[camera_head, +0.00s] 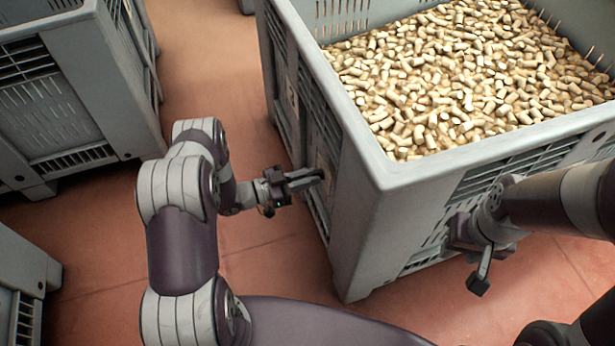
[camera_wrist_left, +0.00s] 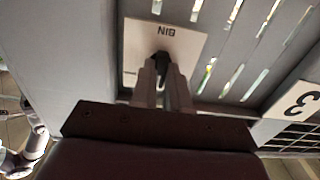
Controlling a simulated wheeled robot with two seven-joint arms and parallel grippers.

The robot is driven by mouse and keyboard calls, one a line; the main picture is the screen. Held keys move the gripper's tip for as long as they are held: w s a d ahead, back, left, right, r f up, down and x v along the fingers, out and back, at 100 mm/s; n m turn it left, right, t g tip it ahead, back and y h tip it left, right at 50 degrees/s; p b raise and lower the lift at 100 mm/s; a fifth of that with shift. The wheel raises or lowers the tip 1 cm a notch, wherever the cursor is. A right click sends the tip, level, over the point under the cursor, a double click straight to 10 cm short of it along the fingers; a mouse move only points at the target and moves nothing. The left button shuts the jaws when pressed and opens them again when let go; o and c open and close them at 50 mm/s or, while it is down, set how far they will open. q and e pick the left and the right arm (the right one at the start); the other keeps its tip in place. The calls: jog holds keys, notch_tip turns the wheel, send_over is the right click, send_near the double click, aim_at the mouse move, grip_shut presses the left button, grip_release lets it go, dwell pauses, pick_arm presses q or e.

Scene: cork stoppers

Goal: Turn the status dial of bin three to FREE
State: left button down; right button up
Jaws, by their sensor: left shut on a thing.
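Bin three is the large grey crate (camera_head: 355,215) full of corks. In the left wrist view, a pale plate (camera_wrist_left: 190,42) with upside-down lettering "BIN" is on its slatted side. A small black dial knob (camera_wrist_left: 161,57) sits at the plate's middle. My left gripper (camera_head: 320,175) reaches the crate's left side, and its fingers (camera_wrist_left: 163,75) are shut on the knob. The fingers hide the lower part of the plate, and I cannot read which status the dial points at. My right gripper (camera_head: 478,283) hangs in front of the crate's near side, apart from the dial.
A number plate "3" (camera_wrist_left: 298,100) is on the crate beside the dial plate. Another grey crate (camera_head: 75,90) stands at the left, and part of one (camera_head: 22,270) shows at the lower left. Reddish floor (camera_head: 205,60) is free between the crates.

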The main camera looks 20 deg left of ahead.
pick_arm(q)
jog(key=c, duration=1.1)
grip_release()
jog(key=p+v, duration=0.2)
jog(key=v, duration=1)
jog(key=shift+s+a, duration=0.25)
